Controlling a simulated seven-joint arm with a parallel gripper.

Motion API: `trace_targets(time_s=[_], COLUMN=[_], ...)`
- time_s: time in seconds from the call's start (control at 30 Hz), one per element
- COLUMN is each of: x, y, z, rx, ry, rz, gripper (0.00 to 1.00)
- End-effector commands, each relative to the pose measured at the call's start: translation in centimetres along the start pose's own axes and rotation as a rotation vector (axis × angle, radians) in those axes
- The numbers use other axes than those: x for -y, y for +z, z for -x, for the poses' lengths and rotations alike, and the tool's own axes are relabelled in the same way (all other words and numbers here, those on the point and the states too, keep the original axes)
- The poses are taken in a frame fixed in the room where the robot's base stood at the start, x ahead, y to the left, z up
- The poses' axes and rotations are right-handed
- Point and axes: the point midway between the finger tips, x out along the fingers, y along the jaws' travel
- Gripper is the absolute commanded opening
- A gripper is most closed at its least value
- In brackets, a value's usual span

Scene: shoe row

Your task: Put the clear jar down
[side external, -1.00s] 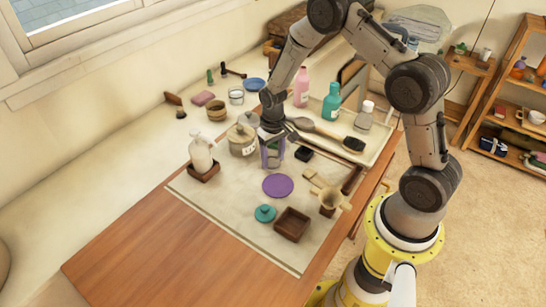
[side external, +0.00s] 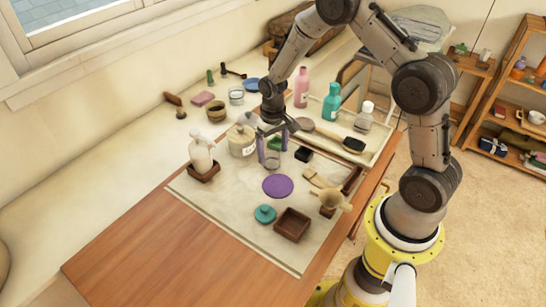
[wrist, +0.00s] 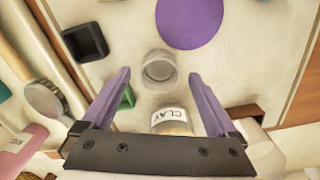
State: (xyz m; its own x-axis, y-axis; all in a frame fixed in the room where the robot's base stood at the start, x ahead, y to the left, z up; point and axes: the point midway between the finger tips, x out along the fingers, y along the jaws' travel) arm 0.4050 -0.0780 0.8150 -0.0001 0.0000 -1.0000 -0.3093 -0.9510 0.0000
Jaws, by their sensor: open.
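The clear jar (side external: 270,159) stands upright on the pale work mat (side external: 235,205), between the labelled clay pot and the purple disc. In the wrist view the clear jar (wrist: 159,70) shows from above as a grey round rim, in the gap between my fingertips. My gripper (side external: 273,144) is open, its purple fingers spread above and around the upper part of the jar. In the wrist view the fingers of my gripper (wrist: 160,74) are wide apart, with a clear gap on both sides of the jar.
The clay pot (side external: 241,140) stands close to the left of the jar. A purple disc (side external: 278,186) lies in front, and a small black box (side external: 304,155) is to the right. A green item (wrist: 127,98) lies near one finger. The front-left mat is clear.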

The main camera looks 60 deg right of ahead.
Motion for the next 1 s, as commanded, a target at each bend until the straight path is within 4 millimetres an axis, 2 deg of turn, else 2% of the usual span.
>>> trace_targets(time_s=[0.03,0.23,0.4,0.57,0.67,0.77,0.83,1.0], x=[0.0,0.0,0.0,0.1,0.3,0.8,1.2,1.6], y=[-0.1,-0.1,-0.1,0.1,0.7,2.4,4.3,10.5], z=[1.3,5.4,7.8,9.1,11.1,14.7,17.8,23.8], rx=[-0.006,-0.005,-0.004,-0.005,-0.029,-0.078,-0.124,-0.238], ry=[-0.001,-0.001,0.0,-0.001,-0.004,-0.01,-0.017,-0.034], rz=[0.0,0.0,0.0,0.002,0.016,0.046,0.074,0.148], gripper=[0.94,0.94,0.94,0.94,0.94,0.94,0.94,0.94])
